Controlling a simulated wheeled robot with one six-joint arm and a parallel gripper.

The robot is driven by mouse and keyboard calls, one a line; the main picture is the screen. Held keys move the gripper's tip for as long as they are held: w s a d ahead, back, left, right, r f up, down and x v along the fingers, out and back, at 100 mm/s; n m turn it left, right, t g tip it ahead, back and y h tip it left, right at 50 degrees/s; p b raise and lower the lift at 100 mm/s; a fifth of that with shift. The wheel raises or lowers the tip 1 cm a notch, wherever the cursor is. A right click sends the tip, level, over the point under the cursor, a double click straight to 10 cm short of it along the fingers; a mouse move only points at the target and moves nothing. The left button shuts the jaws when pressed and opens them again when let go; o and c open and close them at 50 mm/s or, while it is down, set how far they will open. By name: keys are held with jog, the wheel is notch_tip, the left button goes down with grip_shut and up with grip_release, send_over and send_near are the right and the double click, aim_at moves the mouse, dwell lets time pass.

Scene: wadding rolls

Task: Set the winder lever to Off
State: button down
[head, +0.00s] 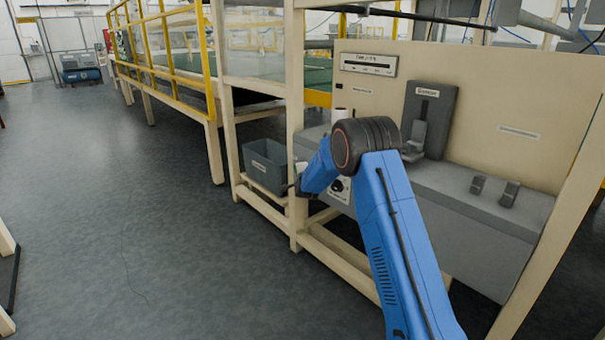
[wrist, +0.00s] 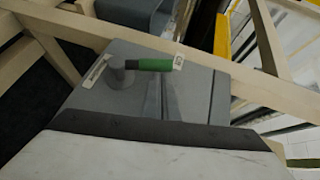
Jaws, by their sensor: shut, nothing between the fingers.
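In the wrist view, the winder lever has a green grip (wrist: 155,65) on a grey pivot (wrist: 121,72). It is mounted on a grey box face (wrist: 105,100), and its grip points right. A small white label (wrist: 179,62), too small to read surely, sits at the grip's end. A longer pale label (wrist: 96,73) lies left of the pivot. My gripper (wrist: 161,84) shows as narrow grey fingers, shut and empty, just below the grip; I cannot tell if they touch it. I cannot make out the lever in the head view, where my blue arm reaches toward the box's left end.
A beige post (head: 295,110) stands close to my arm. A grey bin (head: 256,166) sits on the lower frame.

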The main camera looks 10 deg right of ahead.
jog(key=w, duration=0.1)
jog(key=a, duration=0.1)
jog(key=w, duration=0.1)
jog(key=shift+w+a+r, duration=0.2)
jog(key=shift+w+a, duration=0.05)
jog(key=shift+w, duration=0.05)
jog(key=shift+w+r, duration=0.1)
dwell(0.5)
